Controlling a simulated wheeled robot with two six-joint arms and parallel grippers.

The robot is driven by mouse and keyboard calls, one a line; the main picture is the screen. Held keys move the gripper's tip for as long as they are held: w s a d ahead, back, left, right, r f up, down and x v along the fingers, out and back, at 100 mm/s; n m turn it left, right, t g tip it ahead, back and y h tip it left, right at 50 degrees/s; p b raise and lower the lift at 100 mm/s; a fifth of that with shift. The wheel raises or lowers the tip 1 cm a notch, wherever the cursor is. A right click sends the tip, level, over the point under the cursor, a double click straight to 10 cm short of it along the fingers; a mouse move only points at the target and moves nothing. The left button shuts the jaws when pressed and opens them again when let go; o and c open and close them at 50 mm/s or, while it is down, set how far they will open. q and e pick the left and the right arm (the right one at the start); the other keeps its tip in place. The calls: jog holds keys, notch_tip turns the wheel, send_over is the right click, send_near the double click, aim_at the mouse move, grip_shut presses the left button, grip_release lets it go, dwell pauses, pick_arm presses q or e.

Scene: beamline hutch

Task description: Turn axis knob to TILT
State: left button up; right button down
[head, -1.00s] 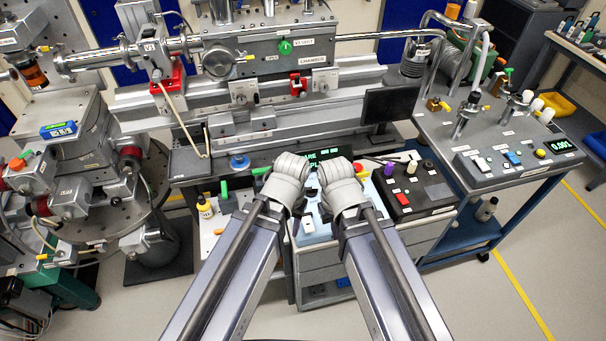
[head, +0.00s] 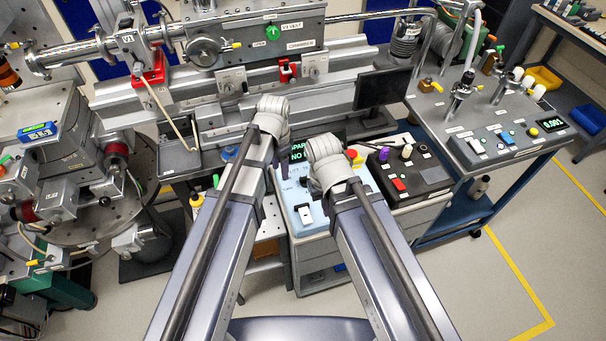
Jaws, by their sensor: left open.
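No knob marking reading TILT is legible, so I cannot tell which knob is the axis knob. A light blue control box (head: 293,222) stands in front of me, largely behind my wrists. It has a white rocker switch (head: 305,213) and a dark display with green text (head: 299,152). A black control box (head: 417,185) to its right carries a purple knob (head: 383,154), a white knob (head: 407,151) and a red switch (head: 398,184). My left gripper (head: 276,159) is open, mostly hidden behind its wrist, above the blue box's back edge. My right gripper is hidden behind its wrist, over the blue box.
The boxes rest on a grey cabinet (head: 315,262). A blue cart with a grey panel (head: 510,137) stands at the right. Floor is clear at lower right.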

aim_at(303, 178)
pick_arm(q)
jog(key=w+d+m, duration=0.1)
jog(key=d, duration=0.1)
jog(key=w+d+m, duration=0.1)
jog(key=d+m, duration=0.1)
jog(key=w+d+m, duration=0.1)
jog(key=d+m, duration=0.1)
jog(key=shift+w+d+m, duration=0.1)
jog(key=shift+d+m, duration=0.25)
jog(key=shift+m, duration=0.05)
jog(key=shift+f, duration=0.1)
notch_tip(303, 178, down, 8)
jog(key=b, duration=0.8)
jog(key=shift+r, duration=0.2)
grip_shut()
